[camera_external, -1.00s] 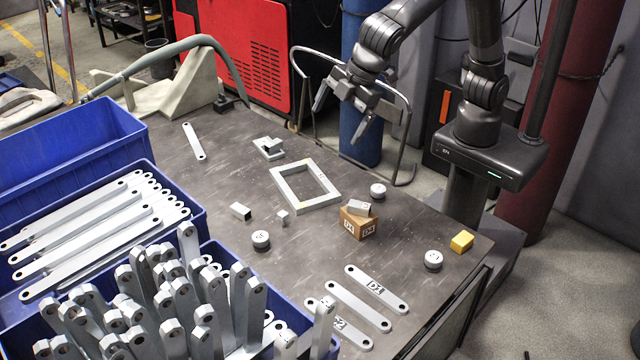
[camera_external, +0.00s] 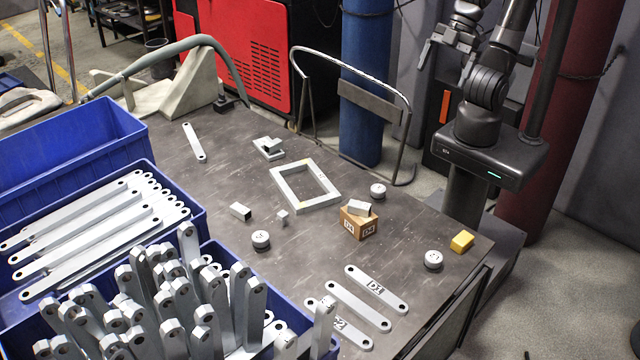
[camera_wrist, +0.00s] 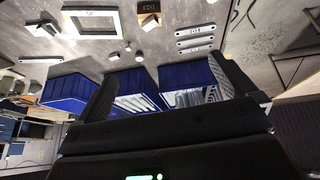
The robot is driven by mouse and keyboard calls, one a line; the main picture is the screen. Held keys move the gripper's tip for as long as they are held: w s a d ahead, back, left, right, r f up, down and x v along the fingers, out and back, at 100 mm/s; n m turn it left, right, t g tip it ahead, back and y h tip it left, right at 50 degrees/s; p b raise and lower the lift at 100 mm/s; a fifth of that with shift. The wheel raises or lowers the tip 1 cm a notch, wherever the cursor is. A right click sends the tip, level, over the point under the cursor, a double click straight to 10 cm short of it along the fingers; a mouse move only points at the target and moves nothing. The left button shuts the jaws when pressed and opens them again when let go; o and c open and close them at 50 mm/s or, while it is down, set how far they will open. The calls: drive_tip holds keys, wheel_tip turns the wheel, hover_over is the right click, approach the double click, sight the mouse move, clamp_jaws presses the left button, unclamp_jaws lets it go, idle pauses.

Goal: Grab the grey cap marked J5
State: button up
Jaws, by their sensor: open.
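Three round grey caps stand apart on the dark table. One cap (camera_external: 377,190) is behind the cardboard-coloured box, one cap (camera_external: 261,240) is left of the middle, and one cap (camera_external: 433,260) is near the right edge. Their top marks are too small to read, so I cannot tell which is J5. My gripper (camera_external: 447,58) is raised beyond the table's far right side, open and empty, well away from all the caps. Its dark fingers show spread apart in the wrist view.
A brown box (camera_external: 358,226) with a metal block on it stands amid the caps. A yellow block (camera_external: 462,241), a square metal frame (camera_external: 305,186) and flat bars (camera_external: 358,306) lie nearby. Blue crates (camera_external: 70,150) of brackets fill the left. Table between is mostly clear.

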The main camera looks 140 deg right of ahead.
drive_tip(key=shift+y, duration=0.3)
drive_tip(key=s, duration=0.1)
drive_tip(key=s+f, duration=0.1)
drive_tip(key=s, duration=0.1)
drive_tip(key=s+a+f, duration=0.1)
drive_tip(key=shift+s+f, duration=0.15)
drive_tip(key=shift+s, duration=0.15)
drive_tip(key=c, duration=0.7)
